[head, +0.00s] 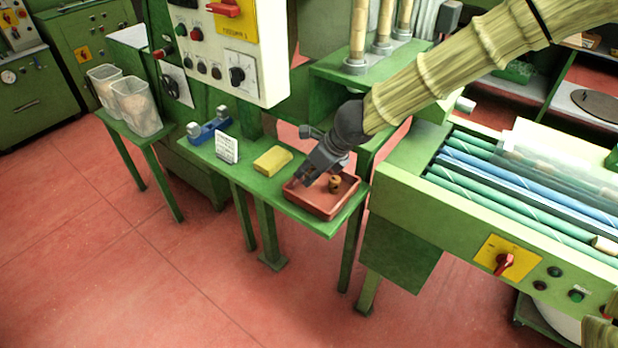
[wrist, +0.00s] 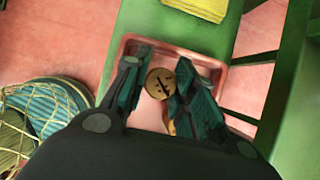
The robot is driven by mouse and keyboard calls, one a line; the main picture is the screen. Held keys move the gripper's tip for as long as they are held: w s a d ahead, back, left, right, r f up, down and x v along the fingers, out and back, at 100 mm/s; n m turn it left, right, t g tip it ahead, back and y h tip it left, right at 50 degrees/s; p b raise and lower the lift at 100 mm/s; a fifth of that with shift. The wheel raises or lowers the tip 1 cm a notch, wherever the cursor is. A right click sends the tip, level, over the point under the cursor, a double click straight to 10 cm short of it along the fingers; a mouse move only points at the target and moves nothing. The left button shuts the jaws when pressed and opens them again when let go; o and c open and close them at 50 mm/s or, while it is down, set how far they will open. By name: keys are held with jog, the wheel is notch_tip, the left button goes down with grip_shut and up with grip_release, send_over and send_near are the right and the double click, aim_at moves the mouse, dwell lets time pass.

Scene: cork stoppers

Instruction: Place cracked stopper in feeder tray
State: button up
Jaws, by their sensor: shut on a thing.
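A cork stopper with a dark crack across its round end (wrist: 160,83) sits between my fingers in the wrist view. My gripper (head: 303,180) is shut on this cracked stopper, over the left part of a shallow red tray (head: 323,213). The tray's rim also shows behind the fingers in the wrist view (wrist: 222,74). I cannot tell whether the held stopper touches the tray floor. Another stopper (head: 335,184) is in the tray, to the right of my gripper. In the wrist view a finger mostly hides a second brown piece (wrist: 170,127).
The tray is at the right end of a narrow green bench (head: 262,190). A yellow block (head: 272,161), a white card (head: 227,148) and a blue device (head: 208,130) stand left of it. A green machine with blue and green rollers (head: 500,178) is close on the right.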

jog(key=shift+w+a+f+b, duration=0.15)
jog(key=shift+f+b, duration=0.65)
jog(key=shift+f, duration=1)
jog(key=shift+f, duration=0.15)
jog(key=o, duration=0.7)
jog(key=shift+w+r, duration=0.1)
jog(key=shift+r, duration=0.15)
jog(key=p+v, duration=0.3)
jog(key=v, duration=0.9)
jog(key=shift+f+p, duration=0.1)
jog(key=shift+p, duration=0.2)
